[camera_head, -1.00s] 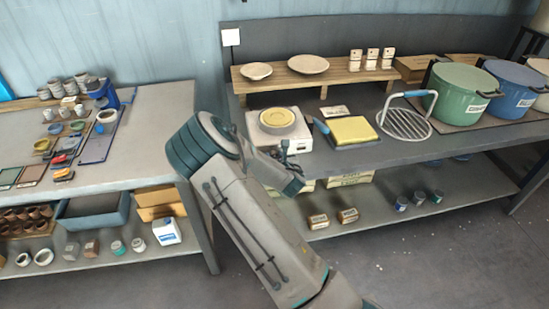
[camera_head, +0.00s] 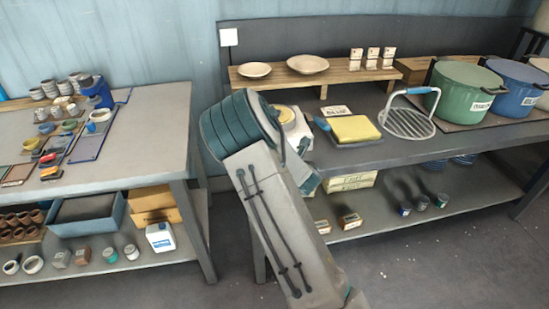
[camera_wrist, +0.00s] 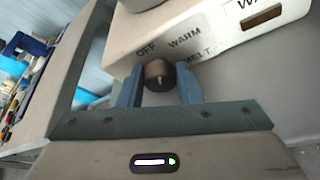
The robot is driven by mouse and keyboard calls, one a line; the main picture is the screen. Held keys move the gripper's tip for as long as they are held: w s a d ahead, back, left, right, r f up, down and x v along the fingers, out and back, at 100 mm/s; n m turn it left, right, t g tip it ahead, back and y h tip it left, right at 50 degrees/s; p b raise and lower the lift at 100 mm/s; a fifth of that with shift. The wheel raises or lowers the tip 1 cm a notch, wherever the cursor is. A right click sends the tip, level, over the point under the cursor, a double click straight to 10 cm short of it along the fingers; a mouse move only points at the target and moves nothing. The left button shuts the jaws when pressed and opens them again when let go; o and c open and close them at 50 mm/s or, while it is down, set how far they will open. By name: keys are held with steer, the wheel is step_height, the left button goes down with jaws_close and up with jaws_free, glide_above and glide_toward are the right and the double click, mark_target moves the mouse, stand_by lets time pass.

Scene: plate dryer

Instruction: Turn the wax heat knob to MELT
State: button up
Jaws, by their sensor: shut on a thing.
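The wax heater (camera_head: 303,126) is a white box with a yellow round top on the right bench, mostly hidden behind my arm in the head view. In the wrist view its white front (camera_wrist: 212,27) carries the words OFF, WARM and MELT around a small dark brown knob (camera_wrist: 156,70). My gripper (camera_wrist: 159,86) is shut on the knob, with one blue-grey finger on each side. A pale mark shows on the knob's face, but I cannot tell for sure which word it points to. The head view hides my gripper behind the arm.
A yellow block on a tray (camera_head: 352,129), a wire rack (camera_head: 407,122) and a green pot (camera_head: 461,95) stand right of the heater. A wooden shelf (camera_head: 320,77) with dishes is behind. A second bench (camera_head: 150,140) with small pots stands left.

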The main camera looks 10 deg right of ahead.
stand_by(0.3)
steer(key=o, duration=0.9)
steer(key=shift+o, duration=0.2)
steer(key=b+v, duration=0.1)
steer(key=v, duration=1.3)
steer(key=shift+a, duration=0.1)
